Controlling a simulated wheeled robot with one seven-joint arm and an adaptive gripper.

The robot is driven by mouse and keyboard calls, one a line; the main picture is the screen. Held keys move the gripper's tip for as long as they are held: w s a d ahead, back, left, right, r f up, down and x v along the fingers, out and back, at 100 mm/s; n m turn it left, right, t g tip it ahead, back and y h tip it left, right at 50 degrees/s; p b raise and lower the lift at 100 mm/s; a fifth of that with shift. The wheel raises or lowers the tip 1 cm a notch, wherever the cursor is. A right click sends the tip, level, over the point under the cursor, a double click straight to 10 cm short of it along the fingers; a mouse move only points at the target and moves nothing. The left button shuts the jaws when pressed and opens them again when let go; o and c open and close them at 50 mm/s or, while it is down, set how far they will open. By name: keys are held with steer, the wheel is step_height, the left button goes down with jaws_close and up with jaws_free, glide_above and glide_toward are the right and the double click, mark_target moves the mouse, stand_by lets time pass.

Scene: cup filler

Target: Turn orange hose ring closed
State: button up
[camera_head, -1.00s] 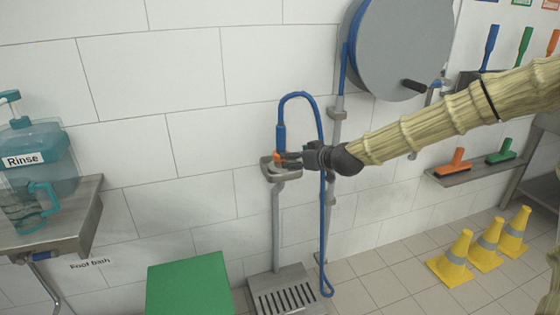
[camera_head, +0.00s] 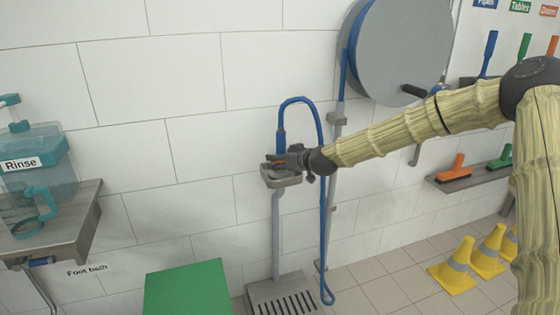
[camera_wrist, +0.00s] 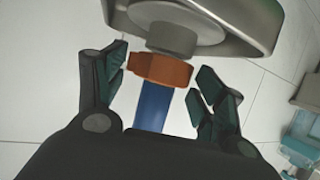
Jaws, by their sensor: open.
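The orange hose ring (camera_wrist: 160,70) shows in the wrist view at the end of the blue hose (camera_wrist: 153,107), against a grey metal fitting (camera_wrist: 172,38). My gripper (camera_wrist: 164,82) is open, with one finger on each side of the ring. A gap shows between the ring and the right finger; the left finger is very near the ring, and I cannot tell if it touches. In the head view my gripper (camera_head: 283,160) is at the stand's grey holder (camera_head: 282,180) and hides most of the ring. The blue hose (camera_head: 300,99) loops up above it.
A hose reel (camera_head: 400,50) hangs on the wall above right. A green box (camera_head: 188,288) stands below left. A shelf with a Rinse container (camera_head: 40,165) is at the left. Yellow cones (camera_head: 455,268) stand on the floor at the right.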

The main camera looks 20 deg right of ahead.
steer(key=shift+w+a+f, duration=0.15)
steer(key=shift+w+f, duration=0.05)
steer(key=shift+w, duration=0.3)
steer(key=shift+c, duration=0.2)
